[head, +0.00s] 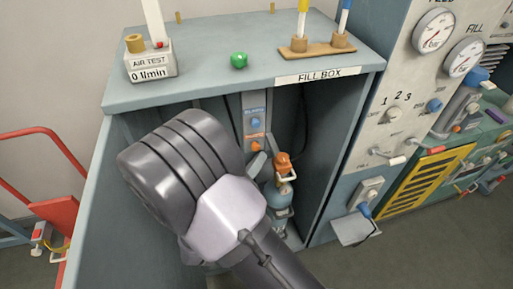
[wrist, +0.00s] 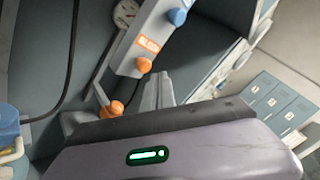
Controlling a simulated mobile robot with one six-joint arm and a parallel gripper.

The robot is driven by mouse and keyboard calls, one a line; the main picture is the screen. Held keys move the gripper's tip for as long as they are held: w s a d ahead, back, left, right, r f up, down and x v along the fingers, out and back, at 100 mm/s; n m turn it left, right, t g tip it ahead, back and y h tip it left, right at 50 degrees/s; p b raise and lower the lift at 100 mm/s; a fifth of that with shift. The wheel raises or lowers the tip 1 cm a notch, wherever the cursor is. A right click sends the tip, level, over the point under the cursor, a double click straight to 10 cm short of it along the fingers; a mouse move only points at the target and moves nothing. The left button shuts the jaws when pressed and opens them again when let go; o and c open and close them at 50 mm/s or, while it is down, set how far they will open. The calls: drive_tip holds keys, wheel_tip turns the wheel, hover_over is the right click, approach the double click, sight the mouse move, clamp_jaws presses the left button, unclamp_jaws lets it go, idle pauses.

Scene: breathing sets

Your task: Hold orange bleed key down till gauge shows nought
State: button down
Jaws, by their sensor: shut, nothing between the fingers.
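The orange bleed key (wrist: 144,65) sits under an orange bleed label on a pale grey panel (wrist: 132,52) in the wrist view. The key also shows inside the fill box in the head view (head: 256,146). A blue key (wrist: 177,17) is on the same panel. A round white gauge (wrist: 125,12) stands behind the panel, partly hidden, its reading too small to tell. My gripper (wrist: 160,78) is shut and empty, its tips just beside and below the orange key; I cannot tell whether they touch it. In the head view my arm hides much of the box interior.
The fill box (head: 118,95) has an open front with side walls around my arm. A cylinder with an orange-topped valve (head: 283,160) stands inside, close to my gripper. An air test meter (head: 150,65) and a green object (head: 239,60) sit on top. A control panel (head: 410,95) stands right.

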drive_tip(key=shift+w, duration=0.1)
idle(0.4)
drive_tip(key=shift+w+a, duration=0.15)
drive_tip(key=shift+w, duration=0.15)
drive_tip(key=shift+w+a+p, duration=0.15)
drive_tip(key=shift+w+p, duration=0.25)
drive_tip(key=shift+w, duration=0.15)
idle(2.2)
idle(3.3)
drive_tip(key=shift+s+d+p, duration=0.25)
drive_tip(key=shift+s+p, duration=0.05)
drive_tip(key=shift+s, duration=0.6)
drive_tip(key=shift+s, duration=0.1)
drive_tip(key=shift+s+d+p, duration=0.2)
drive_tip(key=shift+s+d, duration=0.05)
drive_tip(key=shift+s, duration=0.5)
drive_tip(key=shift+s+d+p, duration=0.2)
drive_tip(key=shift+s, duration=0.6)
drive_tip(key=shift+s+d+p, duration=0.2)
drive_tip(key=shift+s+d, duration=0.05)
drive_tip(key=shift+s, duration=0.5)
